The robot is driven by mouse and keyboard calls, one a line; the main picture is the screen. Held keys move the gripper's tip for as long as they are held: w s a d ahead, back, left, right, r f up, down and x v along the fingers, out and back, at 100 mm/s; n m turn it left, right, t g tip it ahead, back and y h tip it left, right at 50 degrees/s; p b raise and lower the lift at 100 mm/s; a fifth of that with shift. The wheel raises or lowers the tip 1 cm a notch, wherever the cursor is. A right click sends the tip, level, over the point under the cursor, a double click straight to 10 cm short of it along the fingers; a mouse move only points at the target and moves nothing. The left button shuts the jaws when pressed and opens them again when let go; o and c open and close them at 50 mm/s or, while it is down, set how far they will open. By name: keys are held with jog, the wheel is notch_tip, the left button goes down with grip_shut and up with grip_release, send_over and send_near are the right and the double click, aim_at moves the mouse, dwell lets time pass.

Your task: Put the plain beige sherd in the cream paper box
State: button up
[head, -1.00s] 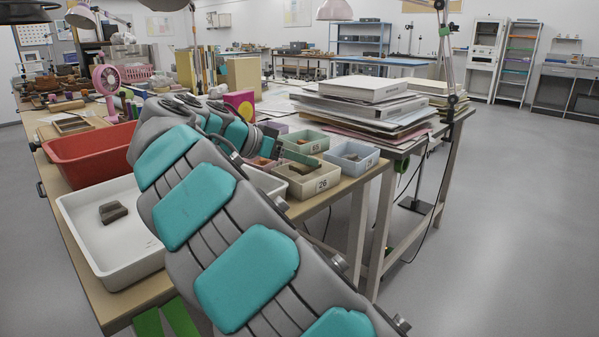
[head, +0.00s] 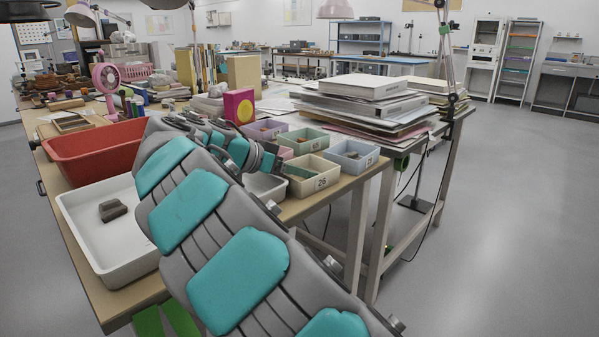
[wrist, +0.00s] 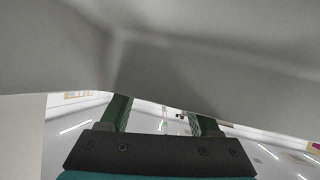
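The cream paper box (head: 321,183), marked 26, stands at the front right of the table in the head view. My gripper (head: 292,170) is at its left side, mostly behind my own arm. In the wrist view two dark green fingers (wrist: 163,118) stand apart. I cannot make out the plain beige sherd. A dark grey-brown sherd (head: 112,210) lies in the white tray (head: 75,222).
A small pale bin (head: 266,187) stands just left of the cream box. A blue-grey box (head: 352,158), a green box (head: 303,138) and a lilac box (head: 266,130) are close by. A red tub (head: 92,157) is behind the white tray. Stacked folders (head: 368,108) rise behind the boxes.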

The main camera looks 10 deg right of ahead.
jog(key=shift+r+p, duration=0.2)
jog(key=shift+p, duration=0.1)
jog(key=v, duration=1.2)
jog(key=shift+w+f, duration=0.1)
jog(key=shift+a, duration=0.15)
